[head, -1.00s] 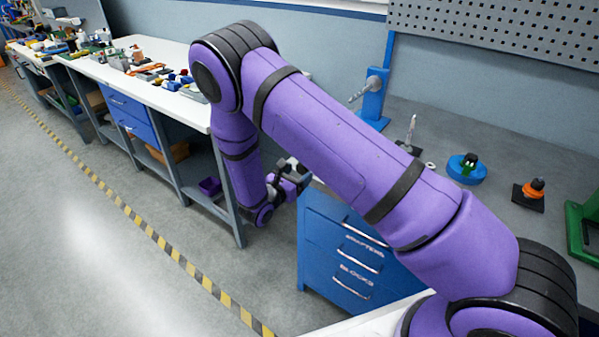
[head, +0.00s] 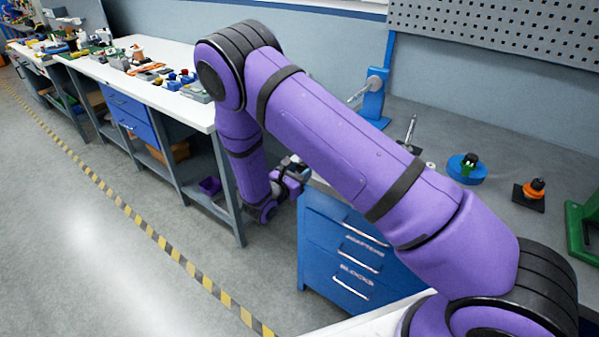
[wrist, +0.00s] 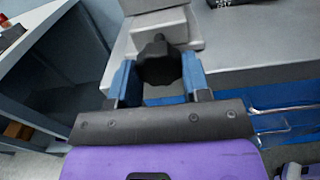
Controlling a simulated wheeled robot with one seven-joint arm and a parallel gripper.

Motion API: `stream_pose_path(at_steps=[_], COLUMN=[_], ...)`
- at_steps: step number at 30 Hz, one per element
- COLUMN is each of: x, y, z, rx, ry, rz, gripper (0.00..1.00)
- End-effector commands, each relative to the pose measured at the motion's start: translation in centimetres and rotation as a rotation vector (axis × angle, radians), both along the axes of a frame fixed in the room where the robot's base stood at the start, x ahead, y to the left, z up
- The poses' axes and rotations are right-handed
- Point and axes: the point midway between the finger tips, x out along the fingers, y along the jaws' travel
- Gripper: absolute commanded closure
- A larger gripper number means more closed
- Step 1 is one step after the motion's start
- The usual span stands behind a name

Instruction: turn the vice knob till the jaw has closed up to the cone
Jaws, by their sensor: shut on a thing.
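In the wrist view, the black lobed vice knob (wrist: 158,62) sits between the two blue fingers of my gripper (wrist: 159,72). The gripper is shut on the knob, with one finger on each side. Beyond the knob is the grey vice (wrist: 160,27), at the edge of the bench; only part of its body shows. I cannot make out the cone or the gap at the jaw. In the head view, my gripper (head: 294,172) is small, beside the corner of the blue drawer cabinet, and my arm hides the vice.
The blue drawer cabinet (head: 345,250) stands just right of my gripper. On the grey bench (head: 440,120) are a blue stand (head: 374,95), a blue round base (head: 466,168) and an orange-topped piece (head: 535,188). A white bench (head: 165,95) stands left. The floor in front is free.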

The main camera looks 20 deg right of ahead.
Motion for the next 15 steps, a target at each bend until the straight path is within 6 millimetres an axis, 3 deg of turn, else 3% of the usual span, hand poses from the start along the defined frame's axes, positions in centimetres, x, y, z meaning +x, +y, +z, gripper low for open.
stream_pose_path(at_steps=[15], x=[0.03], y=[0.11], z=[-0.01], rx=[0.206], ry=[-0.283], rz=[0.001], gripper=[0.80])
